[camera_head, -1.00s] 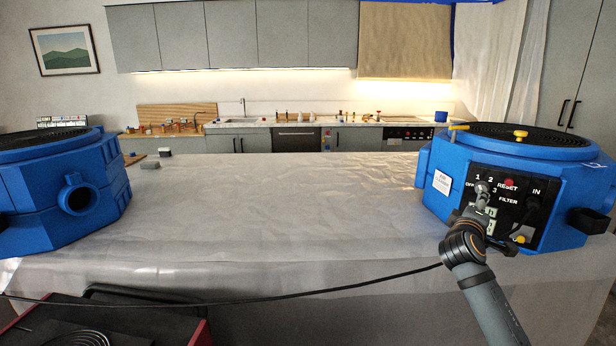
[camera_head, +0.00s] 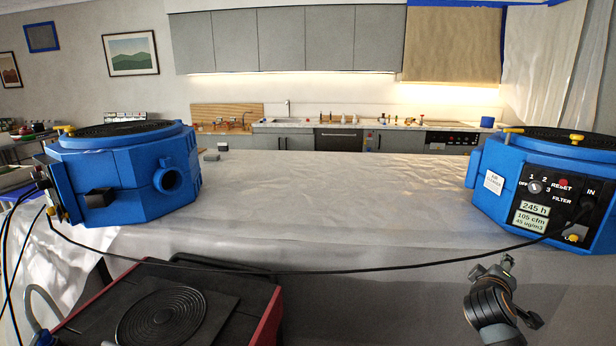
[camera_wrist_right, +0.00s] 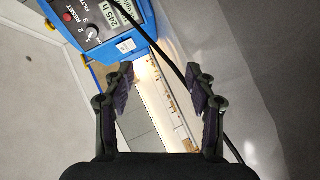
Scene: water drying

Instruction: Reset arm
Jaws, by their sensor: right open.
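My right gripper (camera_head: 492,270) is at the lower right of the head view, below and left of the right blue machine and in front of the covered counter. In the right wrist view its two fingers (camera_wrist_right: 163,86) are spread apart with nothing between them. The right blue machine (camera_head: 500,200) stands on the counter, its black panel showing a knob (camera_head: 535,187), a red reset button (camera_head: 563,183) and displays reading 245 h and 105 cfm. Its panel (camera_wrist_right: 95,20) also shows in the wrist view, apart from the fingers. My left gripper is not in view.
A black cable (camera_head: 330,271) runs across the counter's front between the right machine and a second blue machine (camera_head: 125,190) at the left. A black and red unit (camera_head: 230,285) sits at the lower left. The plastic-covered counter top (camera_head: 320,190) is mostly clear.

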